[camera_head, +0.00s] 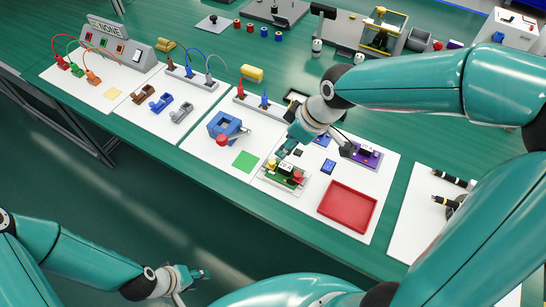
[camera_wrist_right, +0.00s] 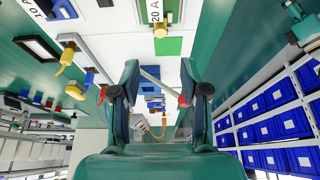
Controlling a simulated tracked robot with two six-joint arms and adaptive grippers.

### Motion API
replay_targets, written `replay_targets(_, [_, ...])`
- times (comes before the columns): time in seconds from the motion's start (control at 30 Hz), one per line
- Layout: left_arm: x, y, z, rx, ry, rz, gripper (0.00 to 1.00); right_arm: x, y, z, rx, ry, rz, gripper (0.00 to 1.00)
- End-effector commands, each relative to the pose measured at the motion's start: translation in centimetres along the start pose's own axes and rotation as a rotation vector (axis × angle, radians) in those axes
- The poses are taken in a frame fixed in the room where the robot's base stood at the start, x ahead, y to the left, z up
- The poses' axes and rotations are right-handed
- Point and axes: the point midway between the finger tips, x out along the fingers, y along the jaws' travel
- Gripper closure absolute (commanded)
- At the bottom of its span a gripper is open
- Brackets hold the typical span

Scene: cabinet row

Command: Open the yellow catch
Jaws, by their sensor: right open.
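A small yellow part (camera_head: 273,163) sits at the left end of a green module labelled 20 A, with a red knob (camera_head: 298,177) at its right end. In the right wrist view, a yellow part (camera_wrist_right: 160,31) shows just below the 20 A label, and another yellow part (camera_wrist_right: 68,57) stands at the upper left. I cannot tell for sure which is the catch or how it is set. My right gripper (camera_head: 287,148) is just above the 20 A module; its fingers (camera_wrist_right: 158,75) are apart. My left gripper (camera_head: 193,282) is low, in front of the table; its jaw state is unclear.
A red tray (camera_head: 347,205) lies right of the module. A purple module (camera_head: 368,156), a blue block (camera_head: 223,125) and a green square (camera_head: 245,161) are nearby. A yellow cylinder (camera_head: 252,73) lies farther back. Brown, blue and grey clamps stand on the left.

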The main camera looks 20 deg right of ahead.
Motion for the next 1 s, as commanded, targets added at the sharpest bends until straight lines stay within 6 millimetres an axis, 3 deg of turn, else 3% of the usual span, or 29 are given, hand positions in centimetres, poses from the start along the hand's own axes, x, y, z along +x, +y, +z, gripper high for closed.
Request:
replay_targets(0.3, [0.3, -0.1, 0.0, 0.0, 0.0, 0.0, 0.6, 7.1, 0.0, 0.2, 0.001, -0.005, -0.003, 0.55])
replay_targets(0.5, [0.5, -0.2, 0.0, 0.0, 0.0, 0.0, 0.6, 10.1, 0.0, 0.1, 0.0, -0.002, -0.001, 0.55])
replay_targets(0.7, [0.6, -0.2, 0.0, 0.0, 0.0, 0.0, 0.6, 11.2, 0.0, 0.1, 0.001, 0.0, 0.001, 0.55])
replay_targets(1.0, [0.6, -0.2, 0.0, 0.0, 0.0, 0.0, 0.6, 11.2, 0.0, 0.0, 0.001, 0.0, 0.001, 0.59])
